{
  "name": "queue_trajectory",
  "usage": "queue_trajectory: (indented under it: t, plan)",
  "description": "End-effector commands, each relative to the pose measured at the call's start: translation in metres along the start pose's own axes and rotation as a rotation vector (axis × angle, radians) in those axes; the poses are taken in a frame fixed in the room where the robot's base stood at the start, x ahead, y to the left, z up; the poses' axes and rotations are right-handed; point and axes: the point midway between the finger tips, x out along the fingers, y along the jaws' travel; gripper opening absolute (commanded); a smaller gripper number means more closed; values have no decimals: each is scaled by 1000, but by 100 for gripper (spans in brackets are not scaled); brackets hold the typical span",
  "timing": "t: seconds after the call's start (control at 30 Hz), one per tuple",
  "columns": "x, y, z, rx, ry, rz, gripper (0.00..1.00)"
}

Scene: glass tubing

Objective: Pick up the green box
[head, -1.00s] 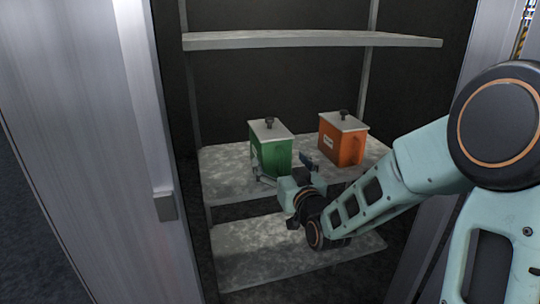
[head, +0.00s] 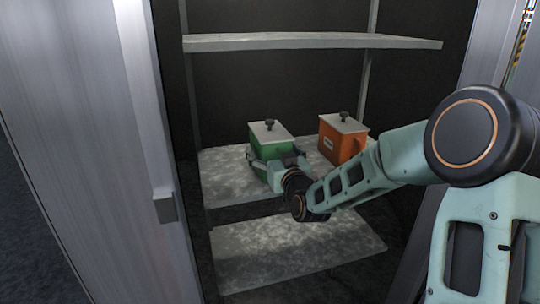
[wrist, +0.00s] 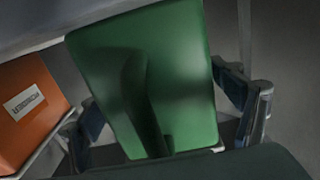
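The green box (head: 268,145) has a grey lid with a dark knob and stands upright on the middle shelf. It also fills the centre of the wrist view (wrist: 150,80). My gripper (head: 277,163) is at the front of the green box. In the wrist view its two fingers (wrist: 162,125) are spread, one on each side of the box. A gap shows beside the right finger, so it looks open around the box. The lower part of the box front is hidden by my gripper in the head view.
An orange box (head: 341,140) with a label and grey lid stands just right of the green box, close to my left finger in the wrist view. An upper shelf (head: 310,41) is above. A lower shelf (head: 290,252) is below. A cabinet door (head: 100,120) stands at left.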

Motion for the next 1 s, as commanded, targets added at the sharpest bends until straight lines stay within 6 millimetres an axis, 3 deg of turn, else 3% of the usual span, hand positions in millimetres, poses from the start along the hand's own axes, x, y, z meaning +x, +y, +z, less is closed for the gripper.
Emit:
queue_trajectory:
  t: [0.07,0.67,1.0]
  plan:
    - [0,0,0,0,0,0,74]
    - [0,0,0,0,0,0,8]
    - [0,0,-7,-3,11,1,7]
